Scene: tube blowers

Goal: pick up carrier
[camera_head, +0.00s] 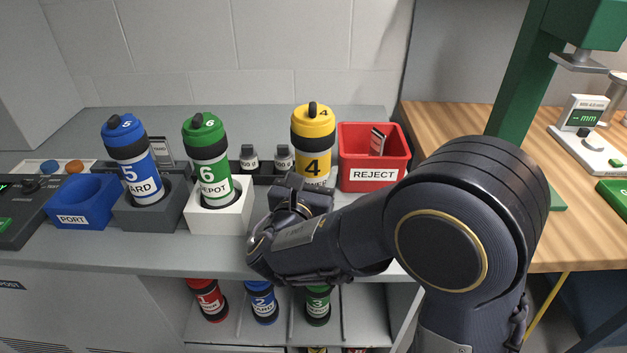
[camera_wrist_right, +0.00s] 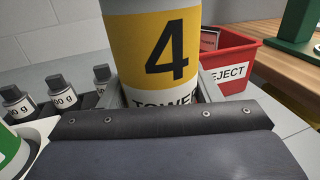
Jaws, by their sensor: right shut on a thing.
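A carrier with a yellow cap and a yellow band marked 4 (camera_head: 312,150) stands upright at the back of the grey counter, left of the red bin. In the right wrist view the carrier (camera_wrist_right: 165,52) fills the upper middle, its base hidden by my gripper. My right gripper (camera_head: 300,193) is at the carrier's lower part, shut on it; the fingertips are mostly hidden. A blue carrier marked 5 (camera_head: 129,168) and a green carrier marked 6 (camera_head: 208,158) stand in holders to the left. My left gripper is out of view.
A red REJECT bin (camera_head: 371,178) stands close right of carrier 4; small weights (camera_head: 284,158) stand left of it. A blue PORT holder (camera_head: 84,209) is at the far left. Carriers 1 (camera_head: 209,302), 2 (camera_head: 263,305) and 3 (camera_head: 317,305) are on the shelf below.

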